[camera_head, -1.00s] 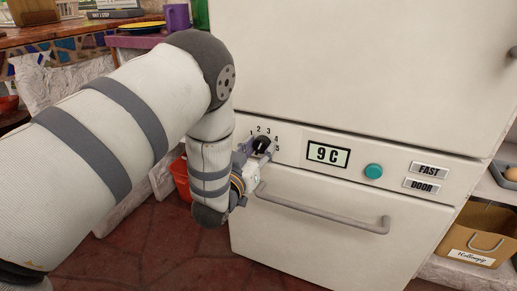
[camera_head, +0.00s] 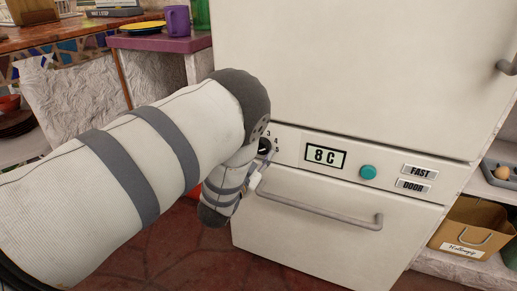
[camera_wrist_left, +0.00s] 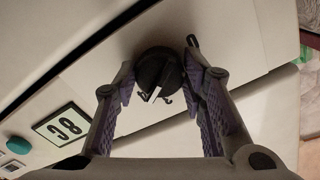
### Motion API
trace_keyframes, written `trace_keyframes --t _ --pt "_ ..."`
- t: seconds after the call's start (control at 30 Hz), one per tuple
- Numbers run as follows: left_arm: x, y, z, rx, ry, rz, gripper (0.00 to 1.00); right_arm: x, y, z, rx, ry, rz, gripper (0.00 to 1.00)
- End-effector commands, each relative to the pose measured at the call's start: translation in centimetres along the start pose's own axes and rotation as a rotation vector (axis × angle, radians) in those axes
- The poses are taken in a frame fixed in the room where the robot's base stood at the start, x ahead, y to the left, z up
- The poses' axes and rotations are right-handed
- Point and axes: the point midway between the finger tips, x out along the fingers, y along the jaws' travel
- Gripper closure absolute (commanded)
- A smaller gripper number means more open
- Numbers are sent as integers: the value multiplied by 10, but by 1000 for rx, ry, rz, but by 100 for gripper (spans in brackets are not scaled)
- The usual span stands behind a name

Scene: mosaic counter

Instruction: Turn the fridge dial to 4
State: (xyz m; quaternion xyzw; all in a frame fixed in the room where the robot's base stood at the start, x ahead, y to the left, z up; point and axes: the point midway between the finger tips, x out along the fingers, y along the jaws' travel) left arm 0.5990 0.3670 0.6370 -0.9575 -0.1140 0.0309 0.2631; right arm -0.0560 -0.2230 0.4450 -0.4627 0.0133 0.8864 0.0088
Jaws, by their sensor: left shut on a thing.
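The round black fridge dial (camera_head: 265,146) sits on the white front panel, partly behind my left arm in the head view. My left gripper (camera_wrist_left: 160,75) is shut on the dial, with a purple-padded finger on each side. The fridge display (camera_head: 325,156) reads 8 C. My right gripper is not in view.
A grey handle bar (camera_head: 320,212) runs across the lower door, just below the panel. A teal button (camera_head: 368,172) and the FAST and DOOR labels are to the right. A purple mug (camera_head: 177,20) stands on a side counter at the upper left.

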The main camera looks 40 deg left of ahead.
Motion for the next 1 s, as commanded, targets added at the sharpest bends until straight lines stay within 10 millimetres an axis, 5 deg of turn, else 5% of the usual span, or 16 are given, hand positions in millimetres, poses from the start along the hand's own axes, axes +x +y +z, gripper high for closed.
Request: trace_keyframes --t 0.6,0.63,0.7,1.0 --pt "0 0 0 40 -1 1 90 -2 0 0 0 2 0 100" --pt "0 0 0 40 -1 1 56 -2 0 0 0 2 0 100" --pt "0 0 0 40 -1 1 42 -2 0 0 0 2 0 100" --pt "-2 0 0 40 -1 0 42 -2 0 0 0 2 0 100"
